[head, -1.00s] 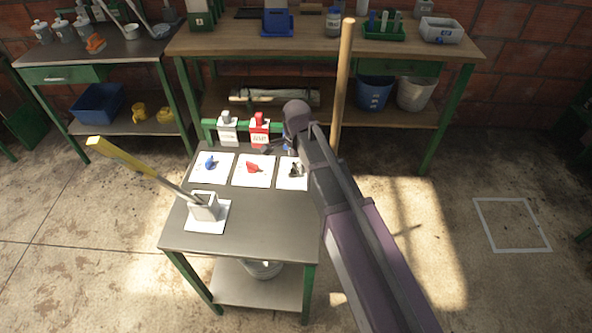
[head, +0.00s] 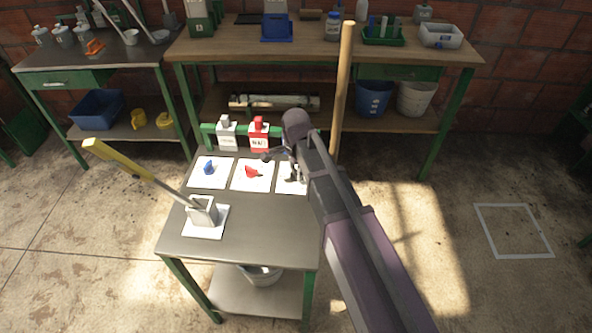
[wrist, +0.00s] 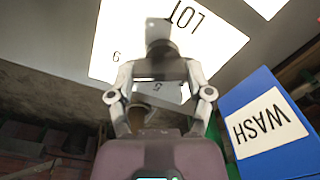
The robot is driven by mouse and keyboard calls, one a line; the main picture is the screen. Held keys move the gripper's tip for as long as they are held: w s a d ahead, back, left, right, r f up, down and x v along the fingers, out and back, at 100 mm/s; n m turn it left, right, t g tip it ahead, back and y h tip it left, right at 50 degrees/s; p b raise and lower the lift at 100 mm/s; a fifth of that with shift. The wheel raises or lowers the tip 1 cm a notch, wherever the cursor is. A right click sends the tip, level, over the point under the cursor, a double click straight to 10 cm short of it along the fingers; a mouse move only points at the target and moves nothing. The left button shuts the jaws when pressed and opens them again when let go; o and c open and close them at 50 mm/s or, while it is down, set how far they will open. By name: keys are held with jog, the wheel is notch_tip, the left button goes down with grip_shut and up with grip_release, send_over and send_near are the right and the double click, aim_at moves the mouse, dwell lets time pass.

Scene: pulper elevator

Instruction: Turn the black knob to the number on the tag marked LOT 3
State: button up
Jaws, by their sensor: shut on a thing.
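The black knob (head: 291,174) is on the right-hand white dial sheet (head: 284,187) on the small metal table, partly hidden by my arm. My gripper (wrist: 160,88) is shut on the knob. The number after LOT is cut off or unclear, and I cannot tell where the knob points. No tag reading LOT 3 is legible.
A blue knob (head: 208,168) and a red knob (head: 252,172) sit on sheets to the left. White (head: 227,137) and red (head: 259,138) containers stand behind. A blue container labelled WASH (wrist: 265,125) is close beside my gripper. A yellow-handled tool leans at the table's left.

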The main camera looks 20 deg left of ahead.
jog(key=shift+n, duration=0.5)
jog(key=n, duration=0.5)
jog(key=shift+w, duration=0.1)
jog(key=n, duration=0.6)
jog(key=shift+w+n, duration=0.1)
jog(key=shift+n, duration=0.2)
jog(key=n, duration=0.5)
jog(key=shift+a, duration=0.1)
jog(key=n, duration=0.6)
jog(key=shift+a, duration=0.1)
jog(key=shift+n, duration=0.3)
jog(key=o, duration=1.1)
jog(key=shift+o, duration=0.2)
jog(key=shift+m, duration=0.4)
